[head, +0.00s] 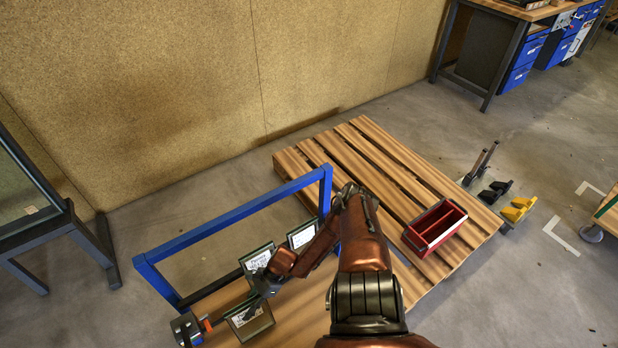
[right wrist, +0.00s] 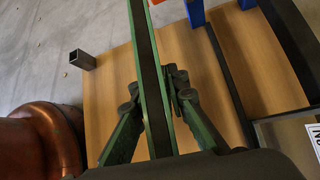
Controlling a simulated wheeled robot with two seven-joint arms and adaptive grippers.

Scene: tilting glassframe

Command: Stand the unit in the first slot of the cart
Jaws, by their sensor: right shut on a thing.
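The cart shows in the head view as a wooden deck (head: 300,330) with a blue upright frame (head: 235,213). My right gripper (head: 267,284) reaches over it among small dark-framed glass panes with white labels. In the right wrist view my right gripper (right wrist: 157,98) is shut on a green-edged unit with a dark core (right wrist: 146,55), its two fingers on either side. The unit is seen edge-on, above the wood; whether its lower edge touches is hidden. My left gripper is not in view.
A grey square post (right wrist: 82,60) stands at the deck's edge. Behind the cart, a slatted pallet (head: 365,165) carries a red bin (head: 434,228). A dark-framed glass stand (head: 40,210) is at the left, and a board wall runs behind. Floor at right is mostly open.

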